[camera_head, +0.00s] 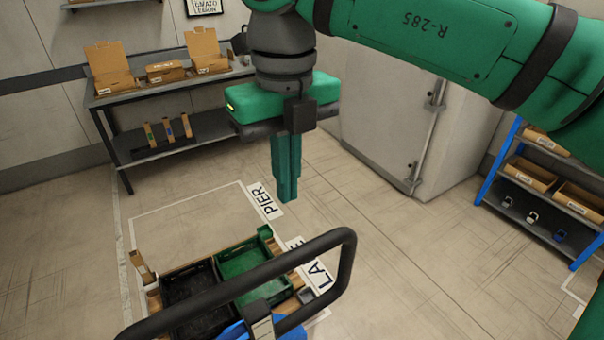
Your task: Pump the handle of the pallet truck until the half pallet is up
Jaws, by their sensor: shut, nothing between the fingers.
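The pallet truck's handle is a dark looped bar (345,262) in the lower middle, slanting across the front of the picture. A small part of the truck's blue body (291,332) shows below it. The half pallet (151,299) lies beyond the handle, mostly covered by a black crate (178,279) and a green crate (240,262). How high the pallet stands cannot be told from here. My gripper (287,198) points down, shut and empty, above and beyond the handle loop, apart from it.
Floor labels and white lines mark a bay (190,225) behind the pallet. A metal bench (165,88) with cardboard boxes stands at the back left, a grey cabinet (390,120) at the back. A blue shelf rack (540,190) is at right. The floor between is clear.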

